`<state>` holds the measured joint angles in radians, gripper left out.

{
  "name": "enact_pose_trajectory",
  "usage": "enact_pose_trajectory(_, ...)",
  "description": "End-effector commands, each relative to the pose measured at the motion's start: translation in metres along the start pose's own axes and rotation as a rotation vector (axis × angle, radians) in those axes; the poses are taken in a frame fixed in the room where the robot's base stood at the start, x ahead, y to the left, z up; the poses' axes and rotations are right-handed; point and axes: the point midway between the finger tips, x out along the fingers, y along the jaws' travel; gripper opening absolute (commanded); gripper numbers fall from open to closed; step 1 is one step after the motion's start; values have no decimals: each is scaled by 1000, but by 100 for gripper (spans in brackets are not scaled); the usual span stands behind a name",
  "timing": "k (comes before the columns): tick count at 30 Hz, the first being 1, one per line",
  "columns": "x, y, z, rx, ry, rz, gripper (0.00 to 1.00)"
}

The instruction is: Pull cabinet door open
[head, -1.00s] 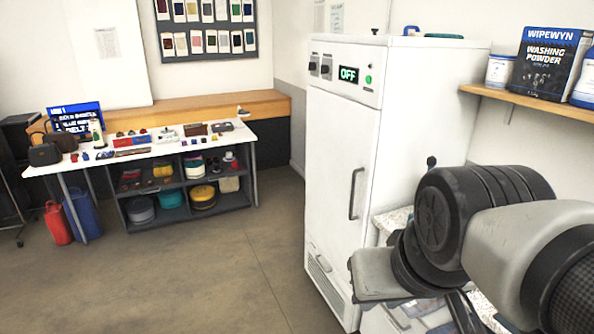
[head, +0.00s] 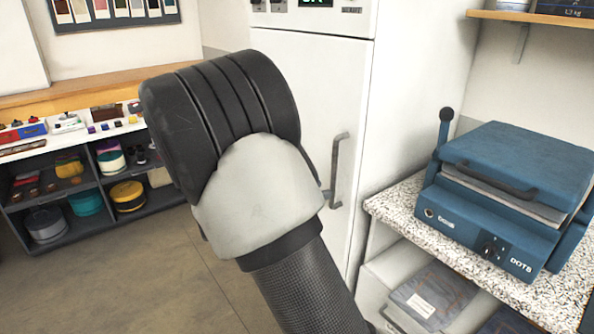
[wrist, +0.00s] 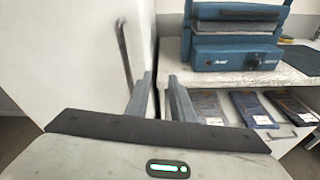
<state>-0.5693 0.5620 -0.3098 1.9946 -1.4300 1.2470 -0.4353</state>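The white cabinet (head: 410,120) stands in the middle of the head view, its door (head: 322,75) shut. The dark vertical bar handle (head: 337,170) is on the door's right side, partly covered by my arm. In the wrist view the handle (wrist: 124,55) stands out from the white door (wrist: 75,60) at the left. My gripper (wrist: 160,76) is open and empty, its two fingers apart. The handle is to the left of the left finger, not between the fingers. I cannot tell the distance between them. In the head view my gripper is hidden behind my arm.
A blue press (head: 505,190) sits on a speckled counter (head: 400,205) right of the cabinet, with folded packs (head: 430,295) on a shelf below. A table with shelves (head: 75,180) stands at the left. A wooden wall shelf (head: 540,20) is at upper right. The floor at left is clear.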

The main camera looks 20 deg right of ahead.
Motion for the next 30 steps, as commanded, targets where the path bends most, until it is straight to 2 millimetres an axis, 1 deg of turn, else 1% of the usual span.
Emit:
enact_pose_trajectory(1,-2,15,-24,-71,-50,57,22)
enact_pose_trajectory(3,-6,32,-36,-137,-105,116,22)
enact_pose_trajectory(7,-10,49,-46,-202,-159,176,22)
enact_pose_trajectory(11,-1,54,-46,-211,-169,184,22)
enact_pose_trajectory(14,16,56,-43,-210,-168,181,22)
enact_pose_trajectory(24,88,70,-34,-209,-166,180,22)
enact_pose_trajectory(30,127,78,-27,-208,-167,181,22)
